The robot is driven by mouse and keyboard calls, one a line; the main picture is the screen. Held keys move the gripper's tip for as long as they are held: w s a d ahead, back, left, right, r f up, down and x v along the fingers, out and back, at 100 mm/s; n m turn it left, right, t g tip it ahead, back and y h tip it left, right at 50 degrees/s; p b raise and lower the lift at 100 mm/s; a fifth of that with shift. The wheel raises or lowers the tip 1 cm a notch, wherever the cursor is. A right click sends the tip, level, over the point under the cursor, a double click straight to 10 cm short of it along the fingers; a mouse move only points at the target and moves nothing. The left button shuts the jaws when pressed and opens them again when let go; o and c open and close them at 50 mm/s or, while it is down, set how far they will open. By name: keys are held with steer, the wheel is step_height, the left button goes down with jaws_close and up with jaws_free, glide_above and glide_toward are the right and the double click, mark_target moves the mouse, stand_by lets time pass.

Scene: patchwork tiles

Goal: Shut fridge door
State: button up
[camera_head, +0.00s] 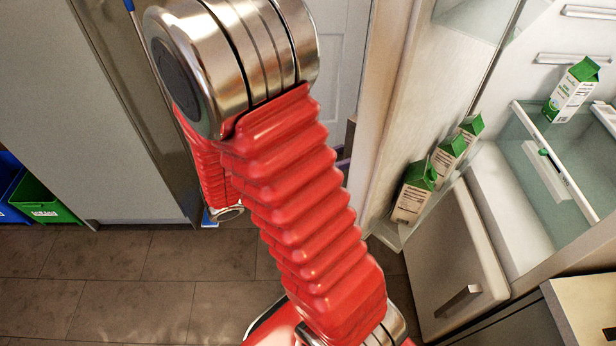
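The fridge door (432,85) stands open at right of centre, its pale inner side facing right. Several green-and-white cartons stand in its lower shelf, one of them at the near end (413,193). The fridge interior (505,195) is exposed at the right, with a glass-fronted drawer (540,165) and another carton (572,90) above it. My red ribbed arm with metal joints crosses the middle of the picture, left of the door, and hides part of the area behind it. My gripper is not visible, so contact with the door cannot be told.
A counter corner (585,305) is at lower right. A tall grey cabinet (90,110) and green bin (45,205) are at left. Tiled floor (130,285) is clear at lower left.

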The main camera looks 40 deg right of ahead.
steer(key=a, duration=0.8)
stand_by(1.0)
steer(key=shift+a, duration=0.1)
steer(key=v, duration=1.4)
steer(key=shift+c, duration=0.3)
